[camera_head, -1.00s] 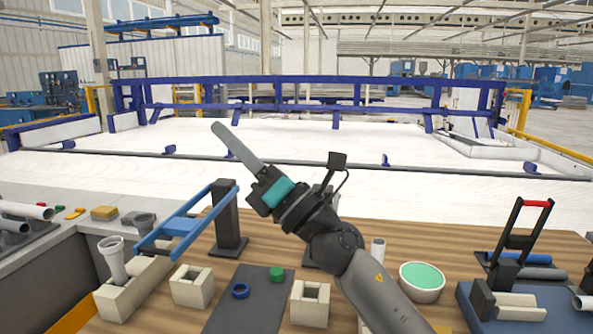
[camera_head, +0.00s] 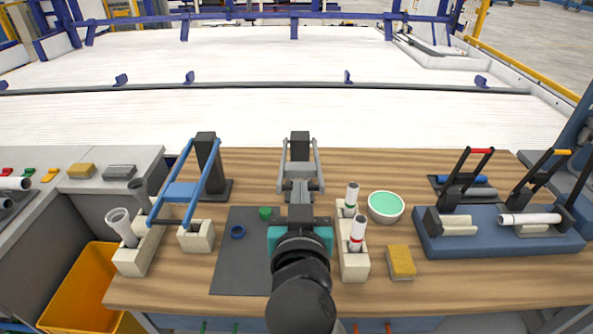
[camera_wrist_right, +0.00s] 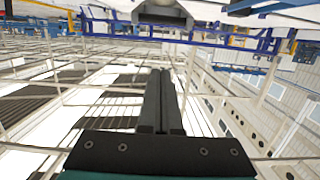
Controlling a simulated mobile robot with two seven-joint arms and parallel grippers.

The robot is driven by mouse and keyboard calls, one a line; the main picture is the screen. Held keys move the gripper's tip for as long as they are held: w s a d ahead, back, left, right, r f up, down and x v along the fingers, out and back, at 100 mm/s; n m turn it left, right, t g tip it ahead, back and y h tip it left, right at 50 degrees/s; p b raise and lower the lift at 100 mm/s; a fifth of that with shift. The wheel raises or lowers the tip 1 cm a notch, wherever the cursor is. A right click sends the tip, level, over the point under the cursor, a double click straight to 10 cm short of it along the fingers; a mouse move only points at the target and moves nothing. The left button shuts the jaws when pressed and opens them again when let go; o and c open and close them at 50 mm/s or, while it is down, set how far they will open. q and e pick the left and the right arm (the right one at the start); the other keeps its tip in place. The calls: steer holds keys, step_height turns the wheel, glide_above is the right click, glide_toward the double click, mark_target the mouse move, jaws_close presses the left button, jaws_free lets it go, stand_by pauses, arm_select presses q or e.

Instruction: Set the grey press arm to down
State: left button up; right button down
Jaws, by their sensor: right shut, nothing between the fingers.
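The grey press (camera_head: 300,144) stands at the back middle of the table, with a dark post and two grey arm bars (camera_head: 318,166) beside it. Its lower front is partly hidden behind my right gripper (camera_head: 300,190). That gripper is shut and empty, pointing away from me, with its fingers in front of the press. I cannot tell whether they touch the press arm, nor its exact angle. In the right wrist view, the closed fingers (camera_wrist_right: 162,85) are in the middle, with a grey part at the top edge. My left gripper is out of view.
A blue press (camera_head: 180,191) stands to the left. A dark mat (camera_head: 232,272) with blue and green rings lies in front. A beige block (camera_head: 354,266) with upright pipes, a green-filled bowl (camera_head: 386,207) and a yellow sponge (camera_head: 401,262) are to the right. A blue fixture (camera_head: 450,244) is farther right.

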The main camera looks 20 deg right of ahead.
steer(key=p+x, duration=0.1)
steer(key=x, duration=0.9)
steer(key=shift+d+r, duration=0.1)
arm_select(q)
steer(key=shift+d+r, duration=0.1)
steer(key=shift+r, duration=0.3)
arm_select(e)
steer(key=shift+s+a+f, duration=0.1)
steer(key=shift+s+f, duration=0.2)
steer(key=shift+f, duration=0.35)
steer(key=shift+s+a+f, duration=0.15)
steer(key=shift+s+f, duration=0.2)
steer(key=shift+f, duration=0.3)
steer(key=shift+s+a+f, duration=0.1)
steer(key=shift+s+f, duration=0.2)
steer(key=shift+f, duration=0.3)
